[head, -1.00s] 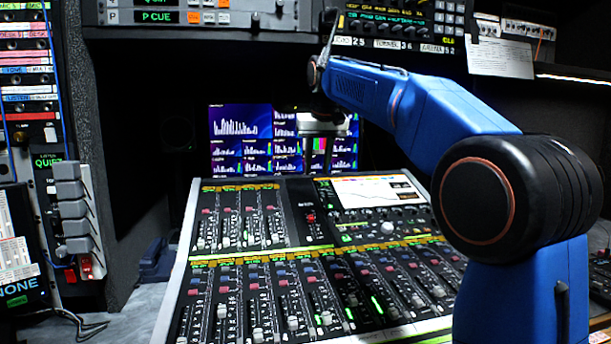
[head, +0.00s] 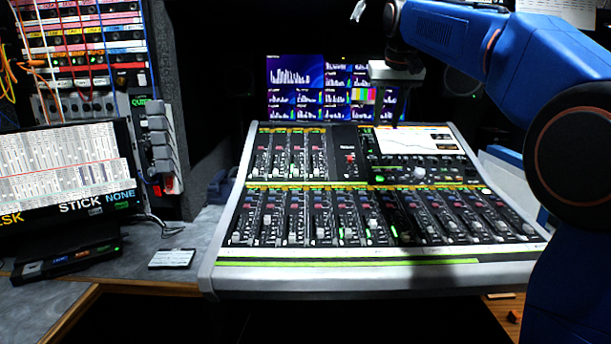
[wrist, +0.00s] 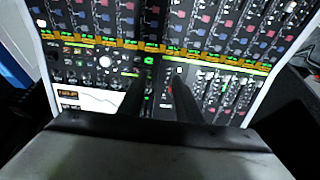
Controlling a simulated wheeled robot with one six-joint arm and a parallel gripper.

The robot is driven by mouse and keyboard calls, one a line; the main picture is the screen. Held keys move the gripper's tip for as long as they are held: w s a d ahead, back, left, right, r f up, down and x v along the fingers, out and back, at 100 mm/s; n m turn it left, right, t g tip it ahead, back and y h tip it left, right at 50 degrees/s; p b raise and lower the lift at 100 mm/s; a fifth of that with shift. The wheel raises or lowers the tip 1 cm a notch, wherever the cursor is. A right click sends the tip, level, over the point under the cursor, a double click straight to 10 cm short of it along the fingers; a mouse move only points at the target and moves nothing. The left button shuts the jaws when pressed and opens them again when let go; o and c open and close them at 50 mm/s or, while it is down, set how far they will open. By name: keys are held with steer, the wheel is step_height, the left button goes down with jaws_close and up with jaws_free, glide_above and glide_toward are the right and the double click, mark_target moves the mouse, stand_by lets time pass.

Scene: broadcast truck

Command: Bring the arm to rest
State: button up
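My blue arm reaches in from the right in the head view. My gripper (head: 391,100) hangs in front of the monitor wall, over the back part of the mixing console (head: 225,270). In the wrist view, my gripper (wrist: 160,78) shows two dark fingers with a narrow gap between them. Console surface shows through the gap, and nothing is held. The fingers point toward the console's controls; their exact height above it is hard to tell.
A monitor wall (head: 293,72) stands behind the console. A small card (head: 171,258) lies on the grey desk (head: 215,225). The space before the console is dark.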

steer(key=s+d+f, duration=0.3)
steer(key=s+f, duration=1.4)
steer(key=s, duration=0.4)
steer(key=s+d+f, duration=0.4)
steer(key=s+f, duration=1.3)
steer(key=s, duration=0.5)
steer(key=shift+s+f, duration=0.25)
steer(key=shift+f, duration=0.05)
